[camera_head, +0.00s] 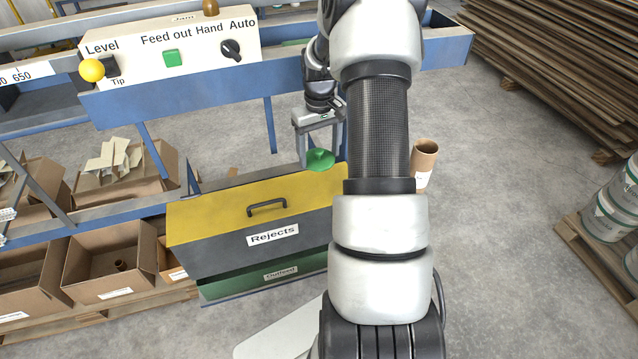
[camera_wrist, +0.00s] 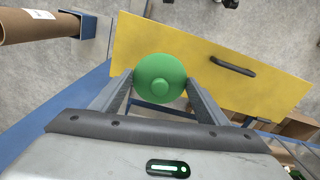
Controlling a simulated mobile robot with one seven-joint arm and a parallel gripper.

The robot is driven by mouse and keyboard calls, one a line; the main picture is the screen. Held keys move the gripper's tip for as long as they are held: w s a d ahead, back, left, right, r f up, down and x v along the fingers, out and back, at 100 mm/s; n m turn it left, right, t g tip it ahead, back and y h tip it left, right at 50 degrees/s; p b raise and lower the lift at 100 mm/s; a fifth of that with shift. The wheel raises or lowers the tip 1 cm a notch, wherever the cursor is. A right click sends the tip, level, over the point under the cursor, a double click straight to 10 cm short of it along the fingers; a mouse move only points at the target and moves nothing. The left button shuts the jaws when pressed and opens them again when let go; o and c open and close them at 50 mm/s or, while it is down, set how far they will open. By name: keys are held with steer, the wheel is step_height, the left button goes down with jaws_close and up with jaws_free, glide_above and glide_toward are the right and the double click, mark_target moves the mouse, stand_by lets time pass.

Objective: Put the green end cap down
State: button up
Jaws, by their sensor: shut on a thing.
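The green end cap (camera_head: 320,159) is a round disc with a small central knob. My gripper (camera_head: 319,150) is shut on it and holds it near the back right corner of the yellow lid, partly behind my arm. In the wrist view the end cap (camera_wrist: 160,80) sits between the two fingers of my gripper (camera_wrist: 158,88), its knob facing the camera. I cannot tell the exact gap between the cap and what lies below it.
The yellow-lidded Rejects box (camera_head: 215,213) with a black handle stands below, above a green Outfeed box (camera_head: 262,283). A cardboard tube (camera_head: 425,155) stands right of my arm; a tube also shows in the wrist view (camera_wrist: 40,26). Cardboard boxes (camera_head: 105,262) stand left.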

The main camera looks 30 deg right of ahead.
mark_target(319, 185)
step_height(319, 185, down, 10)
steer(key=shift+r, duration=0.1)
steer(key=o, duration=1)
step_height(319, 185, up, 12)
steer(key=shift+r, duration=0.25)
stand_by(0.5)
